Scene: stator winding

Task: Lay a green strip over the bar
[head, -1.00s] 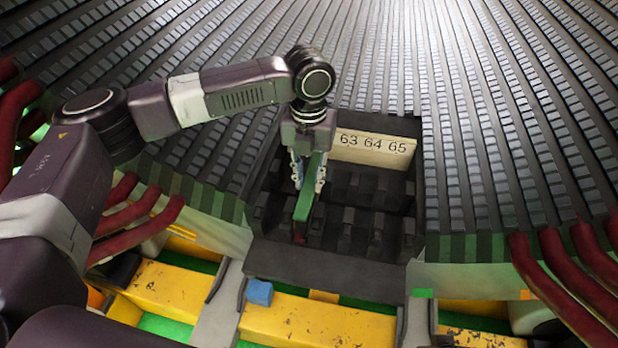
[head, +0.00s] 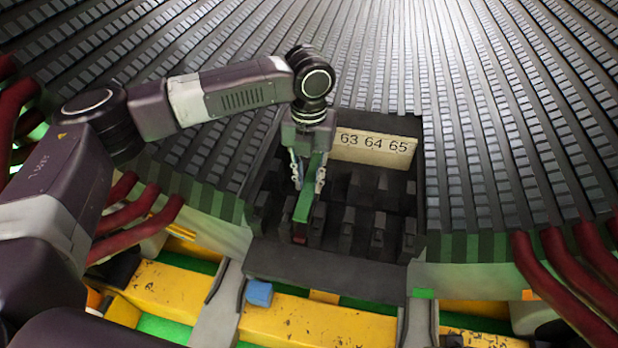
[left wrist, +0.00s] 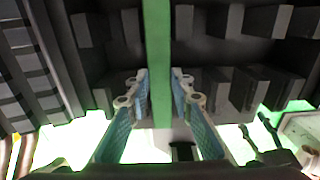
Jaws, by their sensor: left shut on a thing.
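My left gripper (head: 308,178) is shut on a green strip (head: 303,208) above the dark slotted box. The strip is long and narrow and slopes down toward the front of the box. In the left wrist view, the strip (left wrist: 157,55) runs up from between the two blue-padded fingers (left wrist: 160,98). A small dark red end (head: 299,237), perhaps the bar, shows just below the strip's near end. The rest of it is hidden, and I cannot tell whether the strip touches it. My right gripper is not in view.
The dark box (head: 335,264) has several upright blocks and a plate marked 63 64 65 (head: 373,148). Ridged stator walls surround it. Red bent pipes (head: 128,222) stand at both sides. A blue block (head: 259,292) lies on a yellow beam (head: 310,322) in front.

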